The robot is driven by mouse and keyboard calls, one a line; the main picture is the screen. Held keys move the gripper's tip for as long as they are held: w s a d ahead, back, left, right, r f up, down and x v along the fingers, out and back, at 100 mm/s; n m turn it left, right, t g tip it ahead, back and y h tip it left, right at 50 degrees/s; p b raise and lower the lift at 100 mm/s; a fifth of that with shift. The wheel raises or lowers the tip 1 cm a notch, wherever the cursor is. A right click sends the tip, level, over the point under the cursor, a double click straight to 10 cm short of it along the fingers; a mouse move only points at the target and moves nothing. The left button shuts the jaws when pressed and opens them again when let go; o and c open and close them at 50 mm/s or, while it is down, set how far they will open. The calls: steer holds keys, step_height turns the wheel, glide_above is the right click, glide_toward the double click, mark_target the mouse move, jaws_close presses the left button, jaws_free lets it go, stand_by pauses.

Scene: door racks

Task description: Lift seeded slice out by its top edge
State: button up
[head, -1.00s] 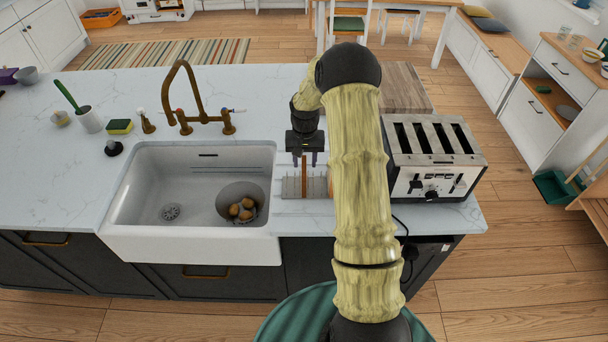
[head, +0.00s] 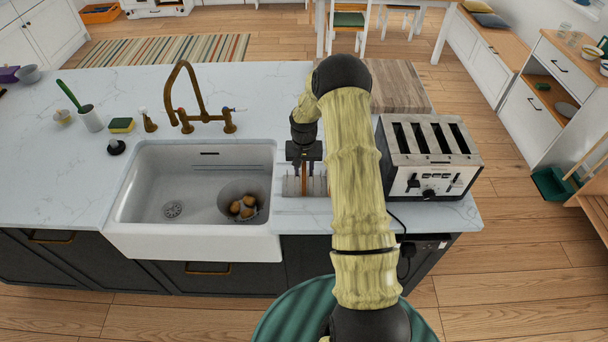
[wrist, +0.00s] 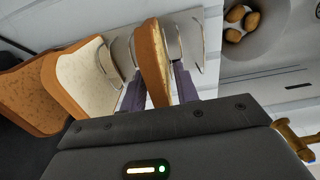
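A brown-crusted bread slice (wrist: 152,62) stands edge-on between the two fingers of my gripper (wrist: 160,88) in the wrist view. Its faces are too oblique to make out seeds. The fingers lie on either side of its upper part, very close to it, and appear still apart. A pale slice (wrist: 92,80) and a brown speckled slice (wrist: 30,95) are to the left in the wrist view. In the head view, my gripper (head: 304,165) points down over the small rack (head: 289,187) on the counter, hiding much of it and its slice.
The white sink (head: 150,190) is just left of the rack, with a bowl (head: 230,190) of brown round items in it. The toaster (head: 430,155) stands to the right. A wooden board (head: 400,88) lies behind. The brass tap (head: 190,100) rises behind the sink.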

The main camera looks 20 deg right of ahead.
jaws_close()
step_height(320, 180, up, 10)
steer(key=b, duration=0.4)
steer(key=shift+f, duration=0.1)
stand_by(0.5)
step_height(320, 180, up, 10)
steer(key=p, duration=0.7)
steer(key=shift+f, duration=0.15)
stand_by(0.4)
